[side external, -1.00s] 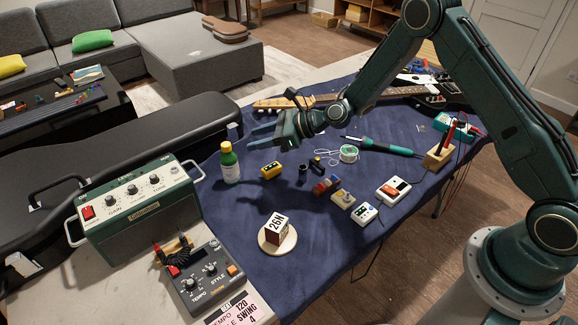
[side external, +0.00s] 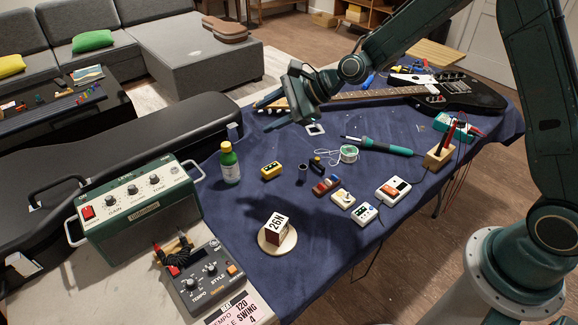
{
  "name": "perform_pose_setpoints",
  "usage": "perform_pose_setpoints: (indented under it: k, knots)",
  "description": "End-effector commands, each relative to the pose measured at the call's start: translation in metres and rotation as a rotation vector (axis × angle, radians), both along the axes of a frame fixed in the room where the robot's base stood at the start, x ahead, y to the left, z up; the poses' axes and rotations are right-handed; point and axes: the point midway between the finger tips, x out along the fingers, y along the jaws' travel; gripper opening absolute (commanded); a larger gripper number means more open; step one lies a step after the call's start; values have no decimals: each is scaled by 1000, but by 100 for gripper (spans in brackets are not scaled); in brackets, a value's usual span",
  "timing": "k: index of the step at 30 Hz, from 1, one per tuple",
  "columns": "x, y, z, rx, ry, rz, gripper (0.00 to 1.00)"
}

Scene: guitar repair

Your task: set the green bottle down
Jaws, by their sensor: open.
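The green bottle (side external: 230,164) has a yellow cap and a pale label. It stands upright on the blue cloth (side external: 240,240), near the cloth's left edge and behind the green amplifier's right end. My gripper (side external: 268,101) is open and empty. It is apart from the bottle, up and to the right of it in the picture, in front of the guitar's headstock end. Its fingers point left. Nothing hides the bottle.
A green amplifier (side external: 137,208) and a grey pedal (side external: 205,277) stand at the left. A yellow block (side external: 271,170) lies right of the bottle. The guitar (side external: 450,92) lies behind. Cloth between bottle and disc is clear.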

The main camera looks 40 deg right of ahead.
Motion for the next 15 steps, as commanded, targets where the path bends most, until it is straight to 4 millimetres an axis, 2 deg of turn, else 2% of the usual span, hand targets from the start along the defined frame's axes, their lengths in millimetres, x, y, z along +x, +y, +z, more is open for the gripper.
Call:
perform_pose_setpoints:
  k: [1,3,15]
  knots:
    - [-8,-1,13,-58,-33,35,45]
    - [-18,-4,26,-144,-76,89,45]
    - [-93,-30,89,-608,-265,386,45]
